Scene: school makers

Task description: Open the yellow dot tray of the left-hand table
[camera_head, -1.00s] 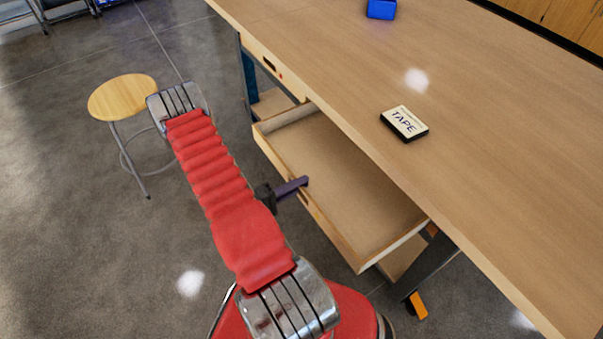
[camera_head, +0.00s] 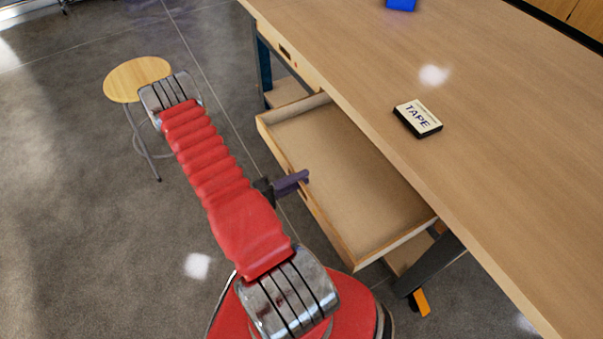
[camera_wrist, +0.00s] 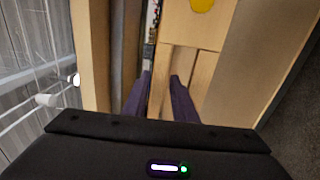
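The wooden tray (camera_head: 350,175) of the table (camera_head: 480,150) stands pulled well out in the head view, empty inside. A yellow dot (camera_wrist: 201,5) shows on pale wood at the top of the wrist view; the head view does not show it. My gripper (camera_head: 295,181) is at the middle of the tray's front. One purple finger crosses over the front rim; the other is hidden in the head view. In the wrist view the two fingers of my gripper (camera_wrist: 160,77) stand slightly apart with wood between them, shut on the tray's front rim.
A black and cream TAPE box (camera_head: 418,118) and a blue container (camera_head: 401,4) sit on the table top. A round wooden stool (camera_head: 137,78) stands at the left behind my arm. The grey floor (camera_head: 80,230) at the left is open.

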